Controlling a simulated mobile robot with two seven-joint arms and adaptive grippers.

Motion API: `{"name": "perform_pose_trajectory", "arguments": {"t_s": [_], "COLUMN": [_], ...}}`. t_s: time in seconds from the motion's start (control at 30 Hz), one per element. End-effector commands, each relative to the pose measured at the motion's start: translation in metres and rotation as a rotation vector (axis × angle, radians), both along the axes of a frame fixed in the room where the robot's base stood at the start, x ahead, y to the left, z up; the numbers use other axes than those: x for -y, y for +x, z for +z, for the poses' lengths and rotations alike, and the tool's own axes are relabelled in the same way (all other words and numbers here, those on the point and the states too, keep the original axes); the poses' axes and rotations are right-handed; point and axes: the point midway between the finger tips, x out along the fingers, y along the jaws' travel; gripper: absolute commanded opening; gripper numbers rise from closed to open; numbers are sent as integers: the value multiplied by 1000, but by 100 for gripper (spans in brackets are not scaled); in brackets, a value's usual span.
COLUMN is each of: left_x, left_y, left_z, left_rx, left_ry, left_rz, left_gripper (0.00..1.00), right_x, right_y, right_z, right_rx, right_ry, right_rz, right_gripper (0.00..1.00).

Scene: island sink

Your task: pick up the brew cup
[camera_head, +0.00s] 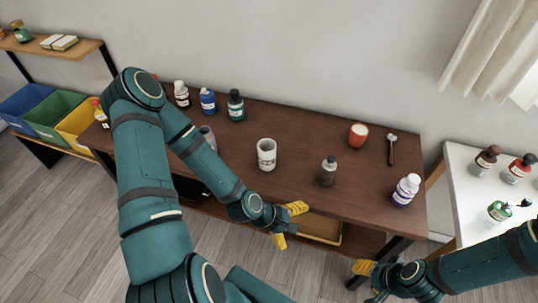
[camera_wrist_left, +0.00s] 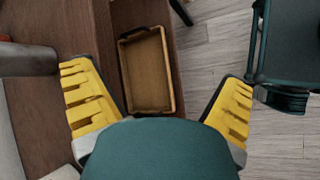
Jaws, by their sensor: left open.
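A white cup (camera_head: 266,155) with dark print stands upright near the middle of the brown table; it looks like the brew cup. A grey cup (camera_head: 207,139) stands to its left, partly behind my left arm. My left gripper (camera_head: 288,224) is open and empty at the table's front edge, in front of the white cup and apart from it. In the left wrist view its yellow fingers (camera_wrist_left: 156,80) are spread wide with nothing between them. My right gripper (camera_head: 367,281) is low at the front right, away from the table top; its finger gap is unclear.
A grey bottle (camera_head: 328,172) stands right of the white cup. Several bottles line the back left. A yellow tray (camera_wrist_left: 147,70) lies below the table top.

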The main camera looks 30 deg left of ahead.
Motion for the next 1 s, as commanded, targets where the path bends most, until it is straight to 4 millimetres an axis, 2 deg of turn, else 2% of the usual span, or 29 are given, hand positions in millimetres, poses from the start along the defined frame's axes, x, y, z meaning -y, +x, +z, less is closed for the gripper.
{"name": "perform_pose_trajectory", "arguments": {"t_s": [0.03, 0.17, 0.33, 0.5, 0.63, 0.8, 1.0], "left_x": [-12, -40, -90, -146, -181, -204, -204], "left_y": [5, 18, 30, 33, 30, 26, 40], "left_z": [6, 22, 46, 72, 87, 98, 93], "left_rx": [-19, -56, -79, -68, -49, -33, -31], "left_ry": [-59, -218, -435, -646, -767, -852, -871], "left_rz": [110, 370, 699, 978, 1121, 1210, 1221], "left_gripper": [98, 98, 98, 98, 98, 98, 98], "right_x": [0, 0, 1, 1, 1, 1, 1], "right_y": [1, 2, 4, 6, 7, 7, 6], "right_z": [3, 7, 13, 17, 19, 21, 17], "right_rx": [2, 5, 9, 13, 15, 16, 15], "right_ry": [0, -1, -2, -2, -4, -4, -4], "right_rz": [-1, -3, -7, -9, -11, -13, -11], "right_gripper": [46, 46, 46, 46, 46, 46, 46]}}
